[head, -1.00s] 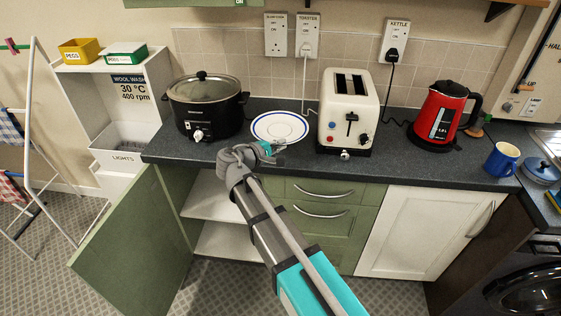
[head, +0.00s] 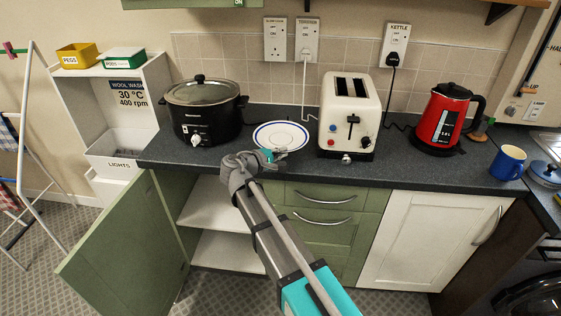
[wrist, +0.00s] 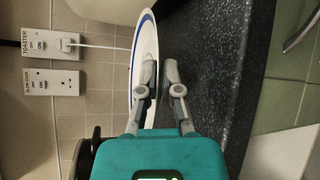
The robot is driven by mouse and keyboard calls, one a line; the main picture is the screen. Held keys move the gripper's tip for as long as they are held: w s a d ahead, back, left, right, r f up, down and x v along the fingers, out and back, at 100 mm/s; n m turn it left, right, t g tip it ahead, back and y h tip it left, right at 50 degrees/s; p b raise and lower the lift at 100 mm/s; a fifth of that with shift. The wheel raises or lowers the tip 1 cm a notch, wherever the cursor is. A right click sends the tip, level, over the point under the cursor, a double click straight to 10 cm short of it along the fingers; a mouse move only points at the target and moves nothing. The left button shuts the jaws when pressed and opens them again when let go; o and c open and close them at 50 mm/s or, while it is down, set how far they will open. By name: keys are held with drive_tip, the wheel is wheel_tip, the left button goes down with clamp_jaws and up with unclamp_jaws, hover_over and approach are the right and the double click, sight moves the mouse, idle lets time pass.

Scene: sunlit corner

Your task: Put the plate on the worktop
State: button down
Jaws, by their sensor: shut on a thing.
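The white plate with a blue ring (head: 283,134) lies roughly level over the worktop (head: 411,174), between the slow cooker and the toaster. My gripper (head: 268,155) is at its near rim. In the wrist view, my gripper (wrist: 160,78) has one finger on each side of the rim of the plate (wrist: 148,40). It is shut on that rim. The wrist view is turned sideways and shows the dark worktop (wrist: 216,80) close beside the plate. I cannot tell whether the plate touches the worktop.
A black slow cooker (head: 207,115) stands left of the plate and a cream toaster (head: 336,138) close on its right. A red kettle (head: 439,122) and a blue mug (head: 507,163) are further right. A green cupboard door (head: 125,240) hangs open below left.

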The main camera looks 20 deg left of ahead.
drive_tip(key=shift+w+a+f+b, duration=0.1)
drive_tip(key=shift+w+f+b, duration=0.2)
drive_tip(key=shift+f+b, duration=1.6)
drive_tip(key=shift+f, duration=0.05)
drive_tip(key=shift+f, duration=0.15)
drive_tip(key=c, duration=1.1)
unclamp_jaws()
drive_tip(key=shift+r, duration=0.2)
drive_tip(key=shift+s+a+r, duration=0.1)
drive_tip(key=shift+s+a, duration=0.1)
drive_tip(key=shift+s, duration=0.3)
drive_tip(key=p+v, duration=0.2)
drive_tip(key=v, duration=0.8)
drive_tip(key=shift+s+a+r, duration=0.1)
drive_tip(key=shift+s+a, duration=0.1)
drive_tip(key=shift+s, duration=0.15)
